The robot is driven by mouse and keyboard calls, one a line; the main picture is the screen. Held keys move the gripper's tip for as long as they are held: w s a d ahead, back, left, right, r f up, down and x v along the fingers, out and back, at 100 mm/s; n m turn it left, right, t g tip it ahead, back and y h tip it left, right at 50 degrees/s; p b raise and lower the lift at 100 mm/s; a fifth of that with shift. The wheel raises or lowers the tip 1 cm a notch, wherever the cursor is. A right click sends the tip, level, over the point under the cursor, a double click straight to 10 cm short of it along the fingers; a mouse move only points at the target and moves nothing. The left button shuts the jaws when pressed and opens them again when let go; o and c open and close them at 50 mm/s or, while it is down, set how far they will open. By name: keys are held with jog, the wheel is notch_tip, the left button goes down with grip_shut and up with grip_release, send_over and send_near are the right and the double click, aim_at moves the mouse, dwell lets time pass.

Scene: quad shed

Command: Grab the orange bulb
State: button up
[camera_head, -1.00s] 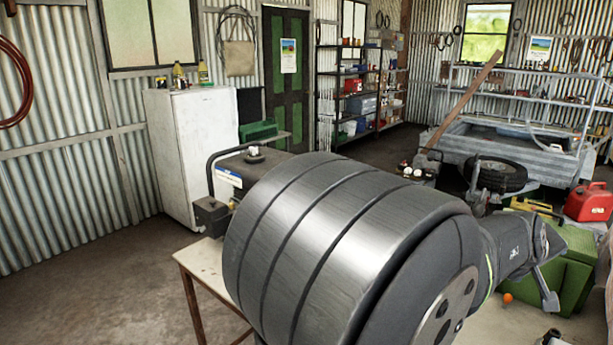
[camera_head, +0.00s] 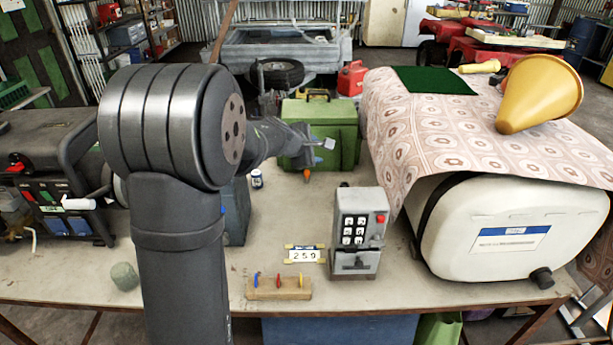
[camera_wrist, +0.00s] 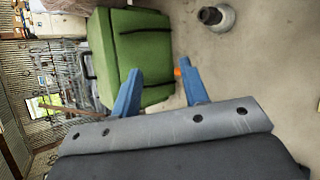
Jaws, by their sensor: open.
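The orange bulb (camera_head: 307,174) is small and sits on the bench in front of the green box (camera_head: 312,150) in the head view. In the wrist view a bit of the orange bulb (camera_wrist: 177,72) shows beside the right finger, which hides part of it. My gripper (camera_wrist: 158,84) is open, with its two blue fingers apart and nothing between them but the view of the green box (camera_wrist: 135,55). In the head view my gripper (camera_head: 322,142) is in front of the green box, above and slightly right of the bulb.
The bench (camera_head: 300,225) carries a keypad device (camera_head: 358,235), a number display (camera_head: 304,254), a wooden block with coloured pegs (camera_head: 280,289) and a small can (camera_head: 257,179). A cloth-draped white tank (camera_head: 520,230) stands right, a generator (camera_head: 50,170) left. Bare bench surrounds the bulb's front.

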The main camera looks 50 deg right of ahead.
aim_at(306, 179)
jog(key=w+d+f+n+h, duration=0.1)
jog(key=w+f+n, duration=0.3)
jog(key=f, duration=0.2)
jog(key=w+d+f+n+t, duration=0.1)
jog(key=w+d+f+n, duration=0.1)
jog(key=w+f+n, duration=0.2)
jog(key=w+d+f+n+h, duration=0.1)
jog(key=w+f+n, duration=0.3)
jog(key=f, duration=0.5)
jog(key=shift+d+f+n+h, duration=0.25)
jog(key=shift+f+n+h, duration=0.05)
jog(key=shift+f, duration=0.05)
jog(key=shift+f+x, duration=0.2)
jog(key=shift+x, duration=1.15)
jog(key=shift+f+x, duration=0.2)
jog(key=shift+x, duration=1.15)
jog(key=shift+a, duration=0.2)
jog(key=c, duration=0.9)
